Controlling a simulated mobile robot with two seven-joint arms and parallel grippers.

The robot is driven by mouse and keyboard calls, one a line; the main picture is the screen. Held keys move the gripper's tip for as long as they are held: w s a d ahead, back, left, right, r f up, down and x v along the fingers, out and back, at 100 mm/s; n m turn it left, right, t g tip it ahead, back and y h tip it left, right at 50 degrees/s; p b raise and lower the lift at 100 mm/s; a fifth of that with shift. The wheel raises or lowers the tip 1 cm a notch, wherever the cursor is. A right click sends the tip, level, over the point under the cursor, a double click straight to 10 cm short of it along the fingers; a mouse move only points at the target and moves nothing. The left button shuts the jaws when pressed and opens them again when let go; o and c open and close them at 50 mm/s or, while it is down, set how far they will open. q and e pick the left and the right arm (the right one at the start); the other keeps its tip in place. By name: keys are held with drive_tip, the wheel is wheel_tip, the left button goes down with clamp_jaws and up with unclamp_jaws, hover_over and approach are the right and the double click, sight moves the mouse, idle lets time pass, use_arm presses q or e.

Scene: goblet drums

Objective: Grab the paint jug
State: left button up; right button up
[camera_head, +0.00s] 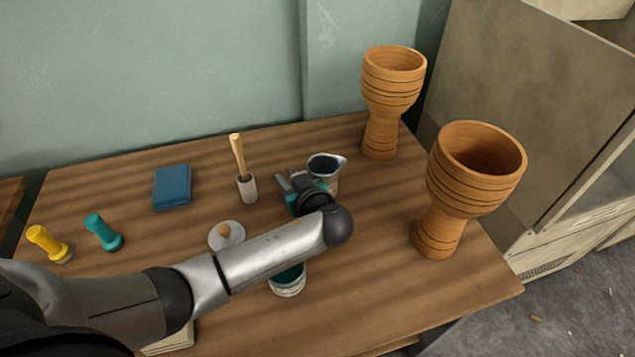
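The paint jug (328,168) is a small grey metal pitcher with a dark inside and a spout on its right. It stands upright at the back middle of the wooden table. My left gripper (292,182) is at the jug's left front side, very close to it. Its fingers look apart, with nothing clearly between them. My gripper's wrist hides the jug's lower front, and I cannot tell if they touch. My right gripper is not in view.
Two wooden goblet drums (392,85) (462,180) stand at the right. The table's front right is clear.

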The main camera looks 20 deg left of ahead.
use_arm(q)
clamp_jaws()
idle(1.4)
